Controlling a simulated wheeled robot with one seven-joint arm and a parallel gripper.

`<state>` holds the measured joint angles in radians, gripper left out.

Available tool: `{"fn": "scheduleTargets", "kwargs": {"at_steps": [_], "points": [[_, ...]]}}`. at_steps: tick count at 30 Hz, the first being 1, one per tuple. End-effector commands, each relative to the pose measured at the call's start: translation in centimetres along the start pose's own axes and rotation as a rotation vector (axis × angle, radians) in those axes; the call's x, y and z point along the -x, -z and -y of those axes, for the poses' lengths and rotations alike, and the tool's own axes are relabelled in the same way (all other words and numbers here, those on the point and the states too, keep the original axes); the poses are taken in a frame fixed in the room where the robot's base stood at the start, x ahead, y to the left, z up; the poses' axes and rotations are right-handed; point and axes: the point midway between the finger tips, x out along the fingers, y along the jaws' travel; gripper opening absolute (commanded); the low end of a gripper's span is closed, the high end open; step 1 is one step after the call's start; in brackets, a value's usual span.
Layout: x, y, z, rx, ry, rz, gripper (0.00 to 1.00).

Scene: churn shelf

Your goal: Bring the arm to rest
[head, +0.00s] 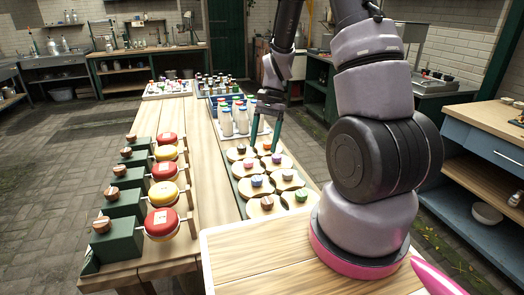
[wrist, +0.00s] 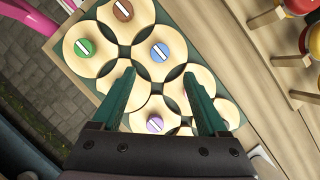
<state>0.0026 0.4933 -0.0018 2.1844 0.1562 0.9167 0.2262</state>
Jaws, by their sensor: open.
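My gripper (head: 265,130) is at the end of my arm, over the far part of a green tray (head: 240,200) of round wooden lids with coloured knobs. In the wrist view my gripper (wrist: 160,90) has its two green fingers spread wide with nothing between them. Below it are the round lids, among them one with a blue knob (wrist: 159,51), one with a green knob (wrist: 84,47) and one with a purple knob (wrist: 155,124). The lower part of the wrist view is hidden by the gripper body.
White bottles (head: 226,122) stand in a group just beyond the gripper. Red and yellow round pieces (head: 163,222) sit on green stands along the table's left side. A pale wooden board (head: 255,262) lies near my base. Bare tabletop (head: 205,170) runs between the stands and the tray.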

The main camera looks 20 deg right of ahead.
Motion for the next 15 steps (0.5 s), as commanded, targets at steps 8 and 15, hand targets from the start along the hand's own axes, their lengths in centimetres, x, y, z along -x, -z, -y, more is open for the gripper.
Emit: {"fn": "scheduleTargets", "kwargs": {"at_steps": [8,15], "points": [[0.07,0.01,0.0,0.0,0.0,0.0,0.76],[0.88,-0.24,0.04,0.01,0.011,-0.014,0.76]]}}
